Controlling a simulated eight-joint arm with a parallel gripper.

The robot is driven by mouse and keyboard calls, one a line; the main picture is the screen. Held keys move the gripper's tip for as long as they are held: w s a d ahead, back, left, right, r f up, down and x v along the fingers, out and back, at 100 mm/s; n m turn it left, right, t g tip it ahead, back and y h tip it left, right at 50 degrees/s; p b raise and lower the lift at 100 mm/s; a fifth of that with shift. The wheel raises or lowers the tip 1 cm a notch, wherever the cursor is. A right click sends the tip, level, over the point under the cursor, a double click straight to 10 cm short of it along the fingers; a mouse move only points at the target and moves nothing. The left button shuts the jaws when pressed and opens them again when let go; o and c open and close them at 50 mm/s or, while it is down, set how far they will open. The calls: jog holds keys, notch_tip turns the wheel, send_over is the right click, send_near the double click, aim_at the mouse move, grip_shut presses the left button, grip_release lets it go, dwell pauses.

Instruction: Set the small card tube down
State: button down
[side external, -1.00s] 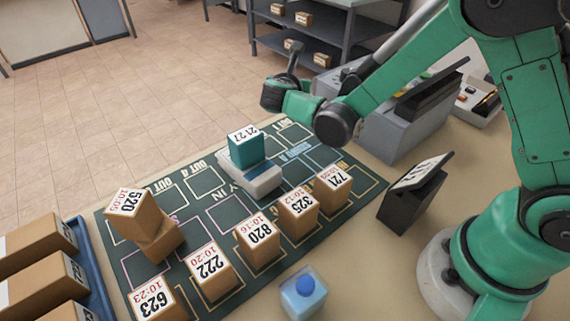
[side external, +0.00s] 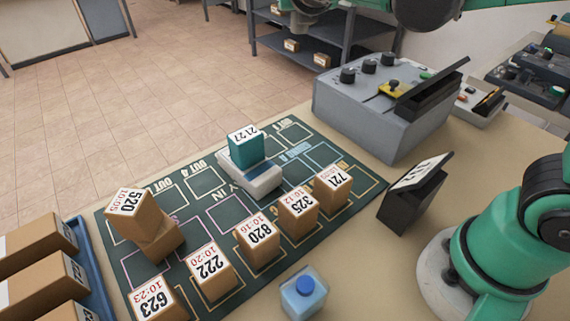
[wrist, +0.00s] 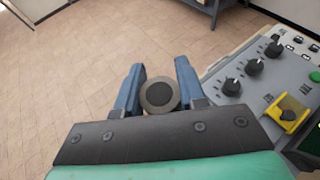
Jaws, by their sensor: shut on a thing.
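The small card tube (wrist: 159,95) shows end-on in the wrist view, as a grey-brown round end with a darker centre. It sits between the two blue fingers of my gripper (wrist: 160,88), which is shut on it. The tube is held up in the air, with tiled floor behind it. The rest of its length is hidden behind its round end. In the side external view the tube and the fingers cannot be made out; only parts of my arm show along the top edge.
A grey control box (side external: 385,105) with knobs stands at the mat's back right. The dark mat (side external: 205,187) carries several labelled cartons and a white scale (side external: 262,181) with a teal box (side external: 246,150) on it.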

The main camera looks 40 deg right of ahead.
jog(key=shift+s+a+r+n+t+y, duration=0.4)
jog(key=shift+s+r+n+y, duration=0.2)
jog(key=shift+s+n+y, duration=0.15)
jog(key=shift+s+a+r+n+t+y, duration=0.35)
jog(key=shift+s+r+n+y, duration=0.25)
jog(key=shift+n+y, duration=0.2)
jog(key=w+d+f+m+g+h, duration=0.3)
jog(key=w+f+m+g+h, duration=0.1)
jog(key=w+f+m+h, duration=0.1)
jog(key=shift+f+m+h, duration=0.45)
jog(key=shift+m+h, duration=0.3)
jog(key=shift+m, duration=0.3)
jog(key=shift+f+g, duration=0.1)
jog(key=shift+g, duration=0.25)
notch_tip(320, 180, down, 19)
jog(key=shift+s+f, duration=0.1)
jog(key=shift+f, duration=0.1)
